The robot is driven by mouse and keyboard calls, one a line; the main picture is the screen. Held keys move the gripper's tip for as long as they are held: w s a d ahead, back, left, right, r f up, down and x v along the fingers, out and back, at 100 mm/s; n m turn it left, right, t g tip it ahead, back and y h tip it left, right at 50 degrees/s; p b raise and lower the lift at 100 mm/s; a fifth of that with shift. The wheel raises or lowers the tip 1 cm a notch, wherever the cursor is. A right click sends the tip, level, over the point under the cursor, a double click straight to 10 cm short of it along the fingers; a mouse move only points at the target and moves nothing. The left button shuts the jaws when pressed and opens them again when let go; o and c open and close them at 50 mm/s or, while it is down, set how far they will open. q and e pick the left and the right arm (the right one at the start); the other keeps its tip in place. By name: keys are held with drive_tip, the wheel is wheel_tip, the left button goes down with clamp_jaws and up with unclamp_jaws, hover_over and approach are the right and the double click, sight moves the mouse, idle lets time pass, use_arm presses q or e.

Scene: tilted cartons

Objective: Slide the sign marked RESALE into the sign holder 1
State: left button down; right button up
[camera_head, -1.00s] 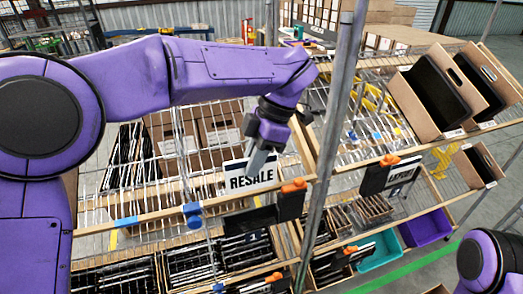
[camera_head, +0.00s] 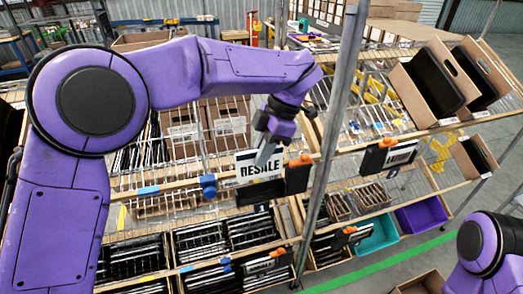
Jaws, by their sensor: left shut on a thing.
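My left gripper (camera_head: 266,153) is shut on the white sign marked RESALE (camera_head: 244,160), at the shelf's front edge near the metal post. The sign stands roughly upright with its black lettering facing me. A black holder (camera_head: 260,193) is right below the sign, with a taller black part and an orange clip (camera_head: 303,160) at its right. The sign's lower edge is close to the holder's top; I cannot tell whether it is inside. No number shows on the holder. My right gripper is out of view; only part of that arm shows at lower right.
A metal post (camera_head: 338,115) rises just right of the holder. Another black holder with a sign (camera_head: 388,158) hangs farther right. Tilted cartons (camera_head: 430,85) stand on the upper right shelf. Teal (camera_head: 378,235) and purple (camera_head: 424,218) bins sit below.

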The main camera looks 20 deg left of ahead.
sight(262, 177)
use_arm(q)
drive_tip(key=f+b, duration=0.3)
drive_tip(key=shift+w+f, duration=0.3)
drive_tip(key=shift+f, duration=0.1)
drive_tip(key=shift+w+f+b, duration=0.2)
drive_tip(key=shift+f+b, duration=0.6)
drive_tip(key=shift+f, duration=0.5)
drive_tip(key=shift+s+f+b, duration=0.15)
drive_tip(key=shift+f+b, duration=0.25)
drive_tip(key=shift+f, duration=0.5)
drive_tip(key=shift+f, duration=0.2)
drive_tip(key=c, duration=1.1)
unclamp_jaws()
drive_tip(key=shift+o, duration=0.2)
